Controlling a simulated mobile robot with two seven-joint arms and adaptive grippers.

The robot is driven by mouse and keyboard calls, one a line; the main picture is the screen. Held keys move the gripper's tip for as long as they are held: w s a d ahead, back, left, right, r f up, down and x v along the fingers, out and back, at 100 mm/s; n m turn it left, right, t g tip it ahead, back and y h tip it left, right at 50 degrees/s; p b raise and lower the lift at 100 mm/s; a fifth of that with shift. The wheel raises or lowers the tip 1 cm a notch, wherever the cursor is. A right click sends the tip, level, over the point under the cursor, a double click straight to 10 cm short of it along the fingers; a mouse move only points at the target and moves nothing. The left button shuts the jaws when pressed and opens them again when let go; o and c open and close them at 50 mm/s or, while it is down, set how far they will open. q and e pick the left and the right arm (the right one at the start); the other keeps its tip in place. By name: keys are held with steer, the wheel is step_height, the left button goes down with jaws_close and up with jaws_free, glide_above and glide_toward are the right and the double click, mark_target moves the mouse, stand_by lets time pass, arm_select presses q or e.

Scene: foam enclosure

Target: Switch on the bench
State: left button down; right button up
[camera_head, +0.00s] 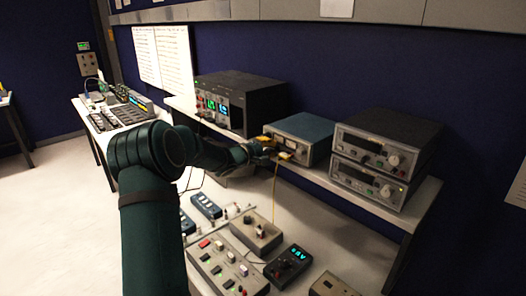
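The bench (335,240) carries a raised shelf (421,193) of instruments. A black power supply (259,97) at the shelf's left shows lit green and blue digits. A blue-topped box (304,134) sits in the middle, its front partly hidden by my arm. Two grey instruments are stacked at the right, the upper (366,149) with a dark display and the lower (364,180) with a small lit spot. My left gripper (276,147) is in front of the blue-topped box, its yellow-tipped fingers apart. I cannot tell whether it touches the box. My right gripper is out of view.
On the bench top are a grey switch panel (226,265) with coloured buttons, a grey box (256,234), a black meter (289,264) with a lit display and blue power strips (206,206). A thin cable (274,195) hangs below the gripper. Another bench (118,112) stands left.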

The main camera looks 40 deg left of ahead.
arm_select(q)
steer(key=shift+w, duration=0.15)
steer(key=shift+w+f+t, duration=0.1)
steer(key=shift+f+t, duration=0.05)
steer(key=shift+t, duration=0.15)
steer(key=shift+w, duration=0.1)
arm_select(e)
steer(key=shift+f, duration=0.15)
arm_select(q)
steer(key=shift+d, duration=0.15)
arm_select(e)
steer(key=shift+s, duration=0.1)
